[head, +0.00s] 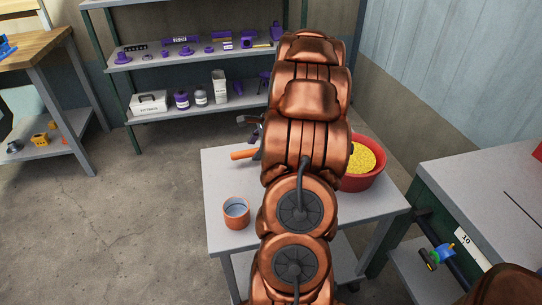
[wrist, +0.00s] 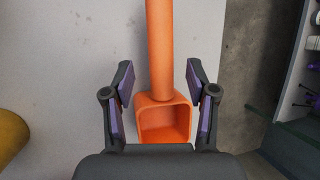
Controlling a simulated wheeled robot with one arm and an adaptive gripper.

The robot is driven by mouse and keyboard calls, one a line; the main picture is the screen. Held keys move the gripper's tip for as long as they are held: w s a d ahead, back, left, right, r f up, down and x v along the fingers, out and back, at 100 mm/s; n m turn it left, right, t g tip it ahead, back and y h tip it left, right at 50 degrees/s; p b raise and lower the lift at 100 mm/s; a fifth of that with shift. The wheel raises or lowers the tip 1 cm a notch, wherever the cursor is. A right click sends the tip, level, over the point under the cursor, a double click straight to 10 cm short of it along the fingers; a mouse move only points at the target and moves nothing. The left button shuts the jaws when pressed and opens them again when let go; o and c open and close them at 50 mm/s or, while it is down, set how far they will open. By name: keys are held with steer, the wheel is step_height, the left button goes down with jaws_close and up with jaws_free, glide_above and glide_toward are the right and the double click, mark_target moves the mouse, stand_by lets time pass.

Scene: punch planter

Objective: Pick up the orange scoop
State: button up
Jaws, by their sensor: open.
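The orange scoop (wrist: 164,118) lies on the light grey table in the wrist view, its handle pointing up the picture and its square open cup nearest my gripper. In the head view only its handle (head: 244,154) shows to the left of my arm; the arm hides the rest. My gripper (wrist: 160,77) is open, with one dark finger with a purple pad on each side of the scoop. Gaps show between both fingers and the scoop. In the head view my gripper is mostly hidden behind the arm.
The table (head: 225,187) also holds a terracotta pot (head: 236,213) at front left and a red bowl of yellow grains (head: 365,178) at right. A shelf of purple parts (head: 190,52) stands behind. A grey-topped bench (head: 480,195) is at right. A yellow rounded thing (wrist: 11,137) shows at wrist left.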

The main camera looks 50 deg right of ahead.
mark_target(253, 150)
steer(key=x, duration=0.3)
steer(key=shift+w+f, duration=0.1)
steer(key=shift+f, duration=0.1)
steer(key=shift+c, duration=0.3)
jaws_close()
